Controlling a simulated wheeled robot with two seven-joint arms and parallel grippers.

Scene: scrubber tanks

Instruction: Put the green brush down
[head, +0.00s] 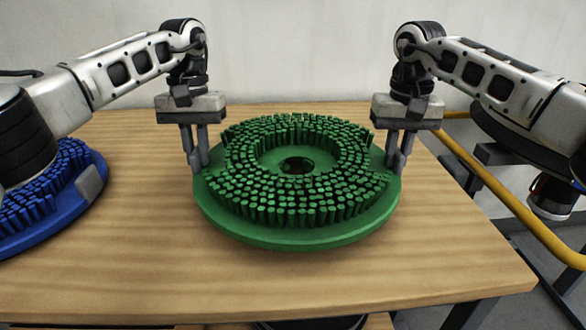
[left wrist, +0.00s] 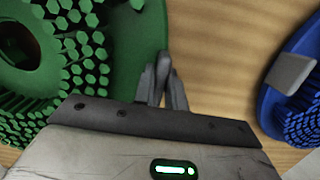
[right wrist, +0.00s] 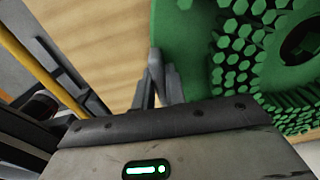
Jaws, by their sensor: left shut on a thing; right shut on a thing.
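The green brush (head: 297,236) is a round disc with green bristles pointing up and a hole in its middle. It is level, at or just above the wooden table; I cannot tell whether it touches. My left gripper (head: 197,165) is shut on its left rim, and my right gripper (head: 396,163) is shut on its right rim. In the left wrist view the brush (left wrist: 125,40) lies left of the left fingers (left wrist: 163,85). In the right wrist view the brush (right wrist: 183,50) lies right of the right fingers (right wrist: 160,80).
The wooden table (head: 130,265) has free room in front of the green brush. A blue brush (head: 80,215) with a grey block on its rim lies at the left, partly behind my left arm. A yellow rail (head: 500,190) runs along the right, beyond the table edge.

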